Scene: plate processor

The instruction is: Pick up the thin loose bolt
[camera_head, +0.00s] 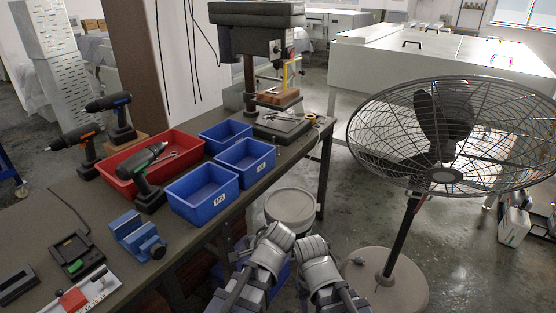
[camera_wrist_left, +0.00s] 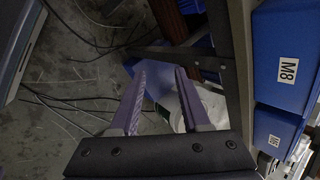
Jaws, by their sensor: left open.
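In the head view both my arms are folded low at the bottom centre, in front of the bench. The fingers of my right gripper cannot be made out there.
The bench (camera_head: 189,240) holds blue bins (camera_head: 203,204), a red tray (camera_head: 185,136), cordless drills (camera_head: 147,182), a blue vise (camera_head: 137,238) and a drill press (camera_head: 249,75). Labelled blue bins also show in the left wrist view (camera_wrist_left: 287,40). A bucket (camera_head: 291,205) and large fan (camera_head: 440,205) stand right.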

